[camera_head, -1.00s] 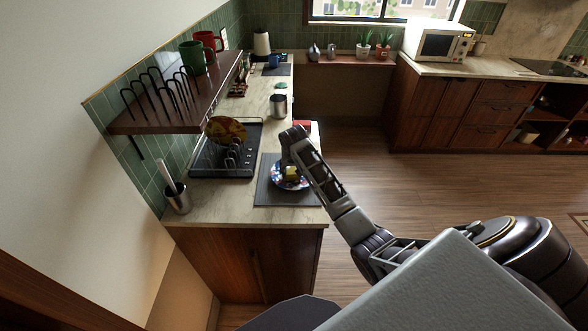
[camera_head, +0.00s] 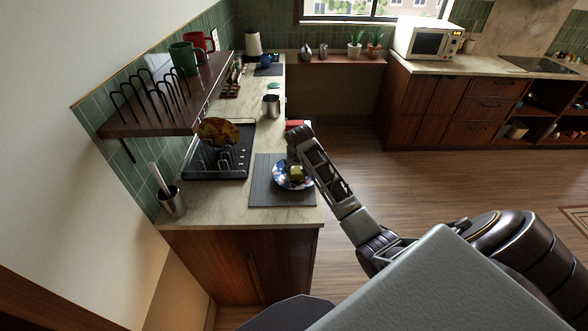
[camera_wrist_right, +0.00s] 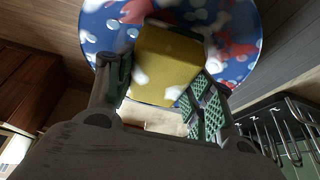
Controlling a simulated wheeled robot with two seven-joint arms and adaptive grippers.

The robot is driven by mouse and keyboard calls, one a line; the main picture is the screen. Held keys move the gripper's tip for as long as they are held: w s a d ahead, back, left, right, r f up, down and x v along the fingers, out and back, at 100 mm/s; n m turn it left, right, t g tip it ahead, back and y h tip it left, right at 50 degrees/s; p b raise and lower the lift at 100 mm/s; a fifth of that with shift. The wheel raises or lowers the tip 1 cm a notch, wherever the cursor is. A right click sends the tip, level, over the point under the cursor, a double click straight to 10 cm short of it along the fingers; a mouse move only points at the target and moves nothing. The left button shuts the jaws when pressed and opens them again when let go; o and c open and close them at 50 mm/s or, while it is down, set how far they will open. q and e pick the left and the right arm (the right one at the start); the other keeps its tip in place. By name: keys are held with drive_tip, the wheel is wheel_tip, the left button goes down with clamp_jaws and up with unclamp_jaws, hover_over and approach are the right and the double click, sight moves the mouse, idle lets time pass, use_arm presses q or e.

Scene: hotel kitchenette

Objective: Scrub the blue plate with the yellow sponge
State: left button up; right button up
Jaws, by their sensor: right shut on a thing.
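The blue plate (camera_head: 281,182), patterned with red and white, lies on a dark mat on the counter. It also shows in the right wrist view (camera_wrist_right: 97,25). The yellow sponge (camera_wrist_right: 166,62) is between the fingers of my right gripper (camera_wrist_right: 160,85), over the plate's near part in that view. The sponge also shows in the head view (camera_head: 296,173), at the plate's middle. My right gripper (camera_head: 295,160) is shut on the sponge. Whether the sponge's underside touches the plate is hidden. My left gripper is not in view.
A drying rack (camera_head: 217,160) with an orange-brown plate (camera_head: 219,131) stands left of the dark mat (camera_head: 262,190). A metal cup (camera_head: 271,106) stands farther back. A utensil holder (camera_head: 172,202) is at the near left. A shelf (camera_head: 150,126) with mugs overhangs the counter.

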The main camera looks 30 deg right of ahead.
drive_tip(key=shift+w, duration=0.1)
drive_tip(key=shift+w+a, duration=0.3)
drive_tip(key=shift+a, duration=0.35)
drive_tip(key=shift+w+a, duration=0.35)
drive_tip(key=shift+a, duration=0.25)
drive_tip(key=shift+w+a, duration=0.3)
drive_tip(key=shift+a, duration=0.35)
drive_tip(key=shift+s+d+f, duration=0.1)
drive_tip(key=shift+d, duration=0.05)
drive_tip(key=shift+s+d, duration=0.3)
drive_tip(key=shift+d, duration=0.3)
drive_tip(key=shift+s+d, duration=0.3)
drive_tip(key=shift+d, duration=0.3)
drive_tip(key=shift+s+d, duration=0.3)
drive_tip(key=shift+d, duration=0.3)
drive_tip(key=shift+w+a, duration=0.35)
drive_tip(key=shift+a, duration=0.3)
drive_tip(key=shift+w+a, duration=0.3)
drive_tip(key=shift+a, duration=0.35)
drive_tip(key=shift+w+a, duration=0.35)
drive_tip(key=shift+a, duration=0.3)
drive_tip(key=shift+s, duration=0.1)
